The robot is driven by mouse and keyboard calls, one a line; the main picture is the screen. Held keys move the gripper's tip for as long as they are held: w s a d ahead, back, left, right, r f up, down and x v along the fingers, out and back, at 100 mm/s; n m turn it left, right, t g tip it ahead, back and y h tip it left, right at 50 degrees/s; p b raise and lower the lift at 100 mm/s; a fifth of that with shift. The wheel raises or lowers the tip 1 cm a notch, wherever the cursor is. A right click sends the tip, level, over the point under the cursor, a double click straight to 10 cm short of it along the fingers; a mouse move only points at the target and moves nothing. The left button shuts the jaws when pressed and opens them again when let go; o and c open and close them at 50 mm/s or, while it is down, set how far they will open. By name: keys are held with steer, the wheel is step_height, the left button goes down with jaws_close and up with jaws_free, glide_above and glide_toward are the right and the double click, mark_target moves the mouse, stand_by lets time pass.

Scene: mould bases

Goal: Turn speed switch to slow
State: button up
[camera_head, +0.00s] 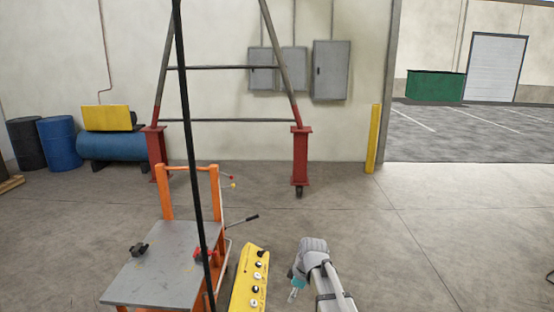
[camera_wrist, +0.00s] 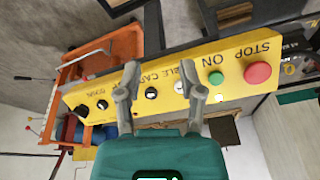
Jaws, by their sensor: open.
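A yellow control panel (camera_head: 249,280) with several knobs and buttons stands at the lower middle of the head view, right of the orange cart. A dark knob (camera_wrist: 151,92) shows between my fingers, and dark knobs (camera_wrist: 102,104) (camera_wrist: 82,110) are at the left end. I cannot tell which knob is the speed switch. My gripper (camera_wrist: 160,68) is open and empty in front of the panel; it shows right of it in the head view (camera_head: 293,293).
An orange cart (camera_head: 165,262) with a grey top stands left of the panel, its lever (camera_head: 243,220) reaching toward it. A red-footed frame (camera_head: 300,155) and a dark pole (camera_head: 187,100) stand behind and in front. The floor to the right is clear.

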steer(key=s+d+f+m+h+b, duration=0.1)
steer(key=s+d+f+m+b, duration=0.1)
steer(key=s+d+m, duration=0.3)
steer(key=s+d+f+m+h+b, duration=0.2)
steer(key=s+d+f+m+b, duration=0.1)
steer(key=s+d+m, duration=0.3)
steer(key=shift+s+d+f+m+g, duration=0.3)
steer(key=shift+s+f+m, duration=0.25)
steer(key=shift+s+m, duration=1.15)
steer(key=shift+s+n, duration=0.25)
steer(key=shift+n, duration=0.05)
steer(key=shift+c, duration=0.3)
